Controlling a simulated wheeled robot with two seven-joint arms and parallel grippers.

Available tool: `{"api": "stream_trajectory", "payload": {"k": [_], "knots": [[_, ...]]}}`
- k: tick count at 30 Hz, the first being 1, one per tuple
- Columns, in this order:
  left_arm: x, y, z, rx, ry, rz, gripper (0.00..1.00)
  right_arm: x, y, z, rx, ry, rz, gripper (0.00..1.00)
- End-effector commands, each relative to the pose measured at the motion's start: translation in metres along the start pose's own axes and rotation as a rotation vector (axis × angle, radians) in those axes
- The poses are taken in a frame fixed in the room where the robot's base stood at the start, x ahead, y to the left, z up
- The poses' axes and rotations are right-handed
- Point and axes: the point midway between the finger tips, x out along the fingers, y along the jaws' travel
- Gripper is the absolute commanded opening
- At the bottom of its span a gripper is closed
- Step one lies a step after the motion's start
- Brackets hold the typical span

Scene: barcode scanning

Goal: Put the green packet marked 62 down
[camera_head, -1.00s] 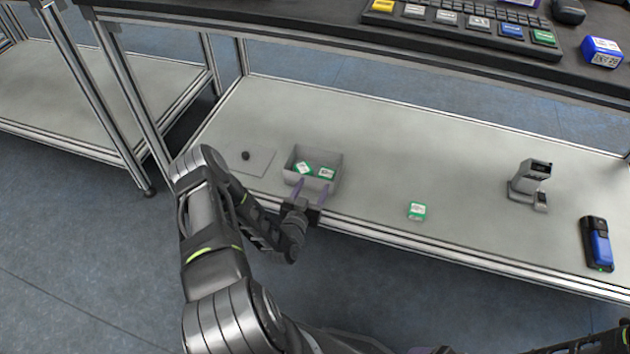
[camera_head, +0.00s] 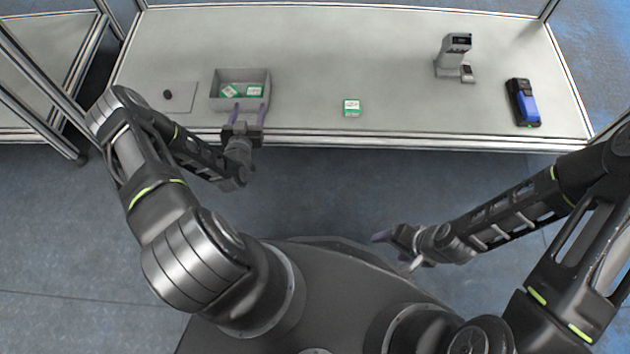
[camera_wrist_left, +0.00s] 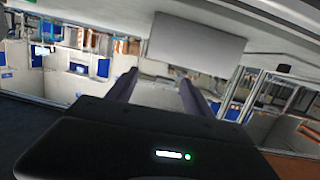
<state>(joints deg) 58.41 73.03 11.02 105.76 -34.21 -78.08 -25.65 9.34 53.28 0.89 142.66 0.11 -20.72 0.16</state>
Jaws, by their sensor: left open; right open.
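Two green packets with white labels lie inside a grey box (camera_head: 228,103) at the left of the table: one at its left (camera_head: 229,91) and one at its right (camera_head: 254,92). A third green packet (camera_head: 351,108) lies on the table to the right of the box. I cannot read the numbers on them. My left gripper (camera_head: 249,112) is open at the box's near side, its fingers apart with nothing between them. In the left wrist view its fingers (camera_wrist_left: 157,92) also stand apart and empty. My right gripper (camera_head: 392,248) is open in front of the table, apart from every packet.
A grey scanner on a stand (camera_head: 454,56) and a blue-and-black handheld device (camera_head: 523,102) stand at the right of the table. A flat grey plate (camera_head: 180,97) with a black knob lies left of the box.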

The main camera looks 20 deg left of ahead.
Motion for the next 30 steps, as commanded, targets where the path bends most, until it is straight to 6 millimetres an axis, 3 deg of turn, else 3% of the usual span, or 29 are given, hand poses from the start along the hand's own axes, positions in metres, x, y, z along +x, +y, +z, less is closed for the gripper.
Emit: {"api": "stream_trajectory", "payload": {"k": [5, 8, 9, 11, 12, 15, 19, 22, 30], "knots": [[-0.017, 0.096, 0.022, -0.082, -0.246, 0.177, 0.60, 0.000, 0.000, 0.000, 0.000, 0.000, 0.000, 0.69], [-0.062, 0.165, 0.045, -0.128, -0.495, 0.296, 0.60, 0.000, 0.000, 0.000, 0.000, 0.000, 0.000, 0.69], [-0.088, 0.190, 0.054, -0.141, -0.607, 0.337, 0.60, 0.000, 0.000, 0.000, 0.000, 0.000, 0.000, 0.69], [-0.134, 0.218, 0.066, -0.151, -0.779, 0.378, 0.60, 0.000, 0.000, 0.000, 0.000, 0.000, 0.000, 0.69], [-0.166, 0.232, 0.072, -0.151, -0.890, 0.396, 0.60, 0.000, 0.000, 0.000, 0.000, 0.000, 0.000, 0.69], [-0.240, 0.247, 0.080, -0.142, -1.124, 0.403, 0.60, 0.000, 0.000, 0.000, 0.000, 0.000, 0.000, 0.69], [-0.302, 0.248, 0.082, -0.125, -1.308, 0.381, 0.60, 0.000, 0.000, 0.000, 0.000, 0.000, 0.000, 0.69], [-0.319, 0.246, 0.082, -0.121, -1.360, 0.368, 0.60, 0.000, 0.000, 0.000, 0.000, 0.000, 0.000, 0.69], [-0.320, 0.246, 0.082, -0.121, -1.364, 0.368, 0.60, 0.000, 0.000, 0.000, 0.000, 0.000, 0.000, 0.69]]}}
